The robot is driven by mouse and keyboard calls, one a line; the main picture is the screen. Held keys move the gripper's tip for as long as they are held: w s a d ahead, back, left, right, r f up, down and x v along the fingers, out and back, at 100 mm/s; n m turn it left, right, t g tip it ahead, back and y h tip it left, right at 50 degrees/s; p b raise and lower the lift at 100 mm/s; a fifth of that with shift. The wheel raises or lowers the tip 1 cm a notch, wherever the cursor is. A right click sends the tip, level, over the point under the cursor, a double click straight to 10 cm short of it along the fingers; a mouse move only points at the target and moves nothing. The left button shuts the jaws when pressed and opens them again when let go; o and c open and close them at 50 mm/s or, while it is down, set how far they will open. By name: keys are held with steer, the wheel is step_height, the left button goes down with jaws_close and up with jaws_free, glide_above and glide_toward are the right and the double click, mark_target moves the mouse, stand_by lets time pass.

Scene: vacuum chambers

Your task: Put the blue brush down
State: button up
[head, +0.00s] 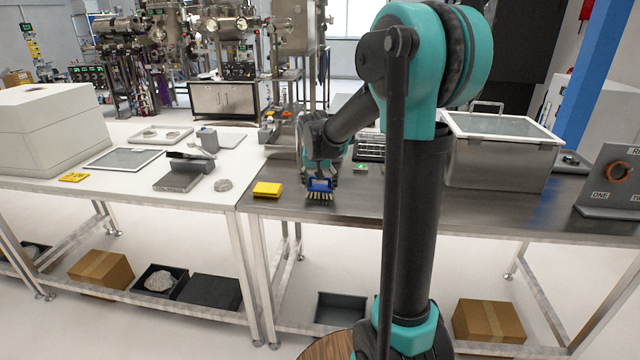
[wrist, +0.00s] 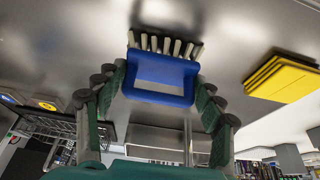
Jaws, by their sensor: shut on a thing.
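The blue brush (head: 320,186) has a blue body and pale bristles. In the head view it is at the end of my arm, at the dark metal table (head: 430,208), with bristles pointing down. My gripper (head: 321,178) is shut on it from above. In the wrist view the blue brush (wrist: 160,80) sits between the two fingers of my gripper (wrist: 160,92), bristles towards the metal surface. I cannot tell whether the bristles touch the tabletop.
A yellow folded cloth or pad (head: 267,189) lies just left of the brush; it also shows in the wrist view (wrist: 284,78). A small device with a green light (head: 361,168) and a lidded metal box (head: 503,150) are to the right. A white table (head: 130,190) adjoins on the left.

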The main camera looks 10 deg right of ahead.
steer(key=shift+f, duration=0.15)
steer(key=o, duration=1.2)
steer(key=v, duration=1.2)
steer(key=s+d+f+n, duration=0.1)
steer(key=s+d+f, duration=0.1)
steer(key=s+f, duration=0.8)
steer(key=s+d+f+n+y, duration=0.1)
steer(key=s+d+f+n, duration=0.1)
steer(key=s+f, duration=0.9)
steer(key=s+d, duration=0.1)
steer(key=s, duration=0.4)
steer(key=shift+d+n, duration=0.2)
steer(key=shift+n, duration=0.1)
